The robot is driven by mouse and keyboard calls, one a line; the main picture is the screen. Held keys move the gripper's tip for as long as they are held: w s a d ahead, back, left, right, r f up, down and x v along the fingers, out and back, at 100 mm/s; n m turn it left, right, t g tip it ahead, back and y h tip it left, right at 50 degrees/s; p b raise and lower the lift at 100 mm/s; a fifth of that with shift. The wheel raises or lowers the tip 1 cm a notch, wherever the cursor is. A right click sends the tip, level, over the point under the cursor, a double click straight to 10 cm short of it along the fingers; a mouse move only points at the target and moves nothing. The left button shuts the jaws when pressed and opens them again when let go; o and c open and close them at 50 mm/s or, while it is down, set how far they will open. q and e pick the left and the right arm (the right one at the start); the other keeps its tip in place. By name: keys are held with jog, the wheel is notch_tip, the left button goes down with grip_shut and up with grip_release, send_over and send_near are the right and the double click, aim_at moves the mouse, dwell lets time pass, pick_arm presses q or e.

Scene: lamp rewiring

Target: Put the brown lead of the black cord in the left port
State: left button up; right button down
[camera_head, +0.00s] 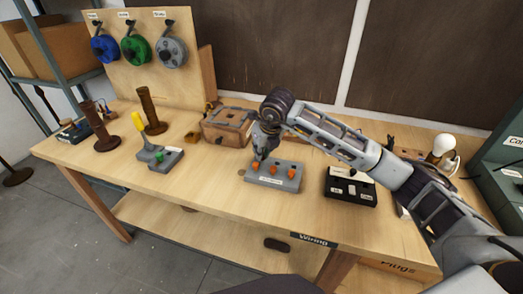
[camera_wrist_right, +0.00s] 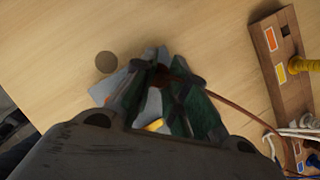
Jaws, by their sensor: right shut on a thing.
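The grey terminal block (camera_head: 274,182) with orange levers sits near the middle of the bench, with a white label on its front. My right gripper (camera_head: 259,158) points down over its left end. In the right wrist view my right gripper's fingers (camera_wrist_right: 165,78) are closed together, and a thin brown lead (camera_wrist_right: 240,104) runs from them to the right. Part of the grey block (camera_wrist_right: 108,90) shows beneath the fingers, which hide the ports. I cannot tell whether the lead tip is inside a port. The black cord is not clearly seen. My left gripper is out of view.
A wooden block with coloured labels (camera_wrist_right: 279,70) and white wires (camera_wrist_right: 300,133) lies right in the wrist view. A black box (camera_head: 350,188) stands right of the terminal block. A smaller grey block (camera_head: 168,159) and yellow-handled tool (camera_head: 139,124) stand left. Bench front (camera_head: 200,190) is clear.

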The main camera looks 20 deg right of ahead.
jog(key=shift+f+b, duration=0.35)
jog(key=shift+f, duration=0.05)
dwell(0.7)
jog(key=c, duration=1.3)
grip_release()
jog(key=shift+c, duration=0.2)
jog(key=v, duration=1.2)
jog(key=shift+w+r, duration=0.1)
jog(key=shift+r, duration=0.05)
notch_tip(320, 180, up, 9)
jog(key=p, duration=0.9)
jog(key=shift+r+p, duration=0.45)
jog(key=shift+p, duration=0.1)
jog(key=shift+f, duration=0.1)
